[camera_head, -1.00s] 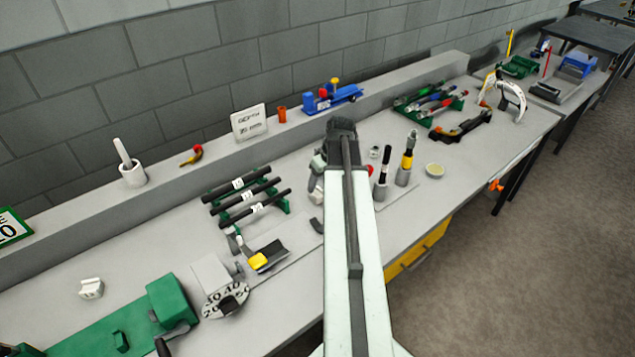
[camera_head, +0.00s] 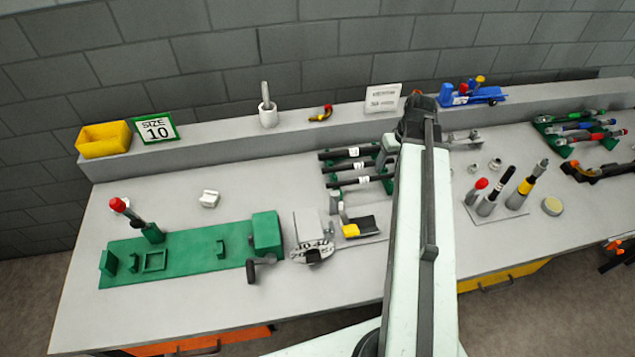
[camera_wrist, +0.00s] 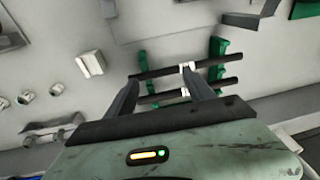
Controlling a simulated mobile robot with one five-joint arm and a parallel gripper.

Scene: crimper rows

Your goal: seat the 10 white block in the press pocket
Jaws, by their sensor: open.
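A small white block (camera_head: 209,199) lies on the bench behind the green press; its marking is too small to read. The green press (camera_head: 190,250) lies along the left of the bench. A square raised frame on its bed, which looks like the pocket (camera_head: 154,261), appears empty. My gripper (camera_wrist: 160,80) is open and empty. In the wrist view its fingers are in front of the dark bars with white labels (camera_wrist: 190,88). In the head view my arm reaches up the right of the middle, well to the right of the block, and hides the fingertips.
A SIZE 10 sign (camera_head: 158,128) and yellow bin (camera_head: 104,139) stand on the back ledge. A numbered dial (camera_head: 312,250) stands right of the press. Upright tools (camera_head: 497,190) stand right of my arm. The bench around the white block is clear.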

